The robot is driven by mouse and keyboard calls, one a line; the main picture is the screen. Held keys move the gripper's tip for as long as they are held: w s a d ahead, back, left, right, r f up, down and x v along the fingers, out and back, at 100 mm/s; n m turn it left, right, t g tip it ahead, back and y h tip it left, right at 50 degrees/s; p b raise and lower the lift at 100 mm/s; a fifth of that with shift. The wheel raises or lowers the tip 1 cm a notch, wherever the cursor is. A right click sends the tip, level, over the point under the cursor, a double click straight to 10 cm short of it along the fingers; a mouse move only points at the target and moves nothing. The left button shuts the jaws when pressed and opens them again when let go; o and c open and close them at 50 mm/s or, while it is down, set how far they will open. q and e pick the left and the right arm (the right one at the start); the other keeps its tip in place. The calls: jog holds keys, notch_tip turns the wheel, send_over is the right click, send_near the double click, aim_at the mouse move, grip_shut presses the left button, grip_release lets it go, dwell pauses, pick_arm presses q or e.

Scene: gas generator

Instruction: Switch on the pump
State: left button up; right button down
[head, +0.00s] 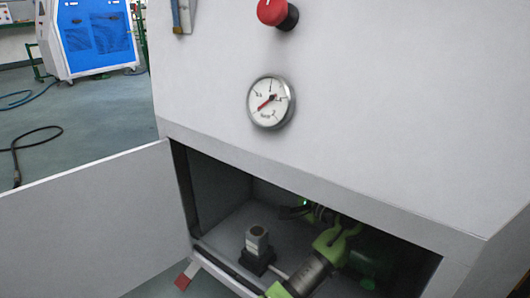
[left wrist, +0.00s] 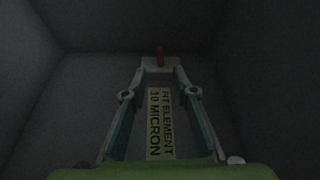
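The grey cabinet (head: 350,110) has an open lower compartment, with its door (head: 85,225) swung out to the left. A green and grey arm of mine (head: 318,262) reaches into it, apparently my left. Its dark end, my left gripper (head: 292,212), points left inside, near a small green light. A small grey block on a black base (head: 257,243) stands on the compartment floor. The left wrist view shows a label (left wrist: 160,122) reading "10 MICRON" between two teal bars, and a small red piece (left wrist: 160,57) beyond. No pump switch is clearly identifiable. My right gripper is not in view.
A round gauge (head: 270,101) and a red knob (head: 275,12) are on the panel above the compartment. The compartment's upper edge is close above my arm. A blue and white machine (head: 92,38) and dark cables (head: 30,147) are on the floor behind.

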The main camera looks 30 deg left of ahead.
pick_arm(q)
jog(key=b+x, duration=0.6)
jog(key=x, duration=0.5)
grip_shut()
